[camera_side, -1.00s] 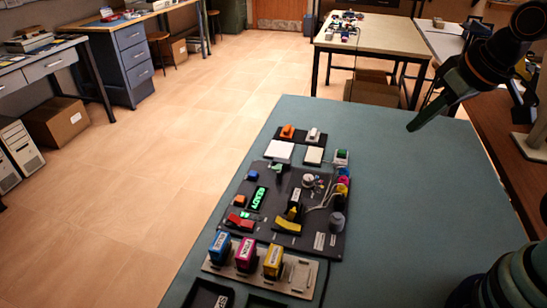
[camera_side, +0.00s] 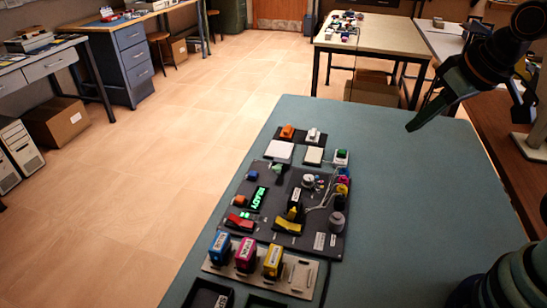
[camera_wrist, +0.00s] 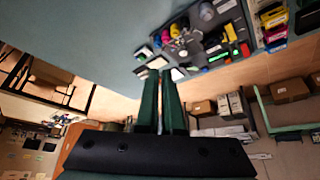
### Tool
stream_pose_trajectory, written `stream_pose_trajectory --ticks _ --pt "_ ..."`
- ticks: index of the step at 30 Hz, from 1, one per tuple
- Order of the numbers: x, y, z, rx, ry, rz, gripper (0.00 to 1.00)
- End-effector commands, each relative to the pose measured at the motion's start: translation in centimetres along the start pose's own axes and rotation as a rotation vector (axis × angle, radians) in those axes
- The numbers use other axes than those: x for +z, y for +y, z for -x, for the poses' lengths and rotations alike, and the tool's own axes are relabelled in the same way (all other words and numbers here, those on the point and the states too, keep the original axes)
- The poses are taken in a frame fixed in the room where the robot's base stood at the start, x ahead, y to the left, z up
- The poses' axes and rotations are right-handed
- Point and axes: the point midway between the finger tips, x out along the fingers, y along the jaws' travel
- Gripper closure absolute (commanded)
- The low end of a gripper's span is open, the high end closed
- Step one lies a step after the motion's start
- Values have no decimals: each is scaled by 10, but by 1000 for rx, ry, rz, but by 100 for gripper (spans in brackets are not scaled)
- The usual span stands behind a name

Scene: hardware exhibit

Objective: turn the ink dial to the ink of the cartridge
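A pale round dial (camera_side: 308,181) with small coloured dots beside it sits on the dark grey panel (camera_side: 262,232) in the side view. A dark cartridge (camera_side: 294,207) with a white label and some yellow stands upright on the panel just nearer the camera than the dial. Its ink colour is hard to read at this size. My gripper (camera_side: 412,127) hangs in the air to the right of the panel, well apart from the dial. In the wrist view its two green fingers (camera_wrist: 159,76) lie side by side, nearly together, with nothing between them.
Blue, magenta and yellow cartridges (camera_side: 245,256) stand in a holder at the panel's near edge. A lit green READY sign (camera_side: 258,197), a red rocker (camera_side: 240,221) and a yellow rocker (camera_side: 288,226) are on the panel. Cables run along its right. The teal table (camera_side: 400,190) right of it is clear.

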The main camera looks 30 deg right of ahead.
Motion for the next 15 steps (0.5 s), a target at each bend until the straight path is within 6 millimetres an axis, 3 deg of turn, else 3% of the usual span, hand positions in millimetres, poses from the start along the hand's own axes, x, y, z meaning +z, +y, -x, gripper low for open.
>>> stream_pose_trajectory --ticks 1,4,10,15 --pt "0 0 0 0 -1 -1 73" --pt "-5 -2 -1 -2 -14 -10 36" --pt "-33 -10 -11 -9 -92 -74 36" --pt "-62 -22 -32 -6 -175 -149 36"
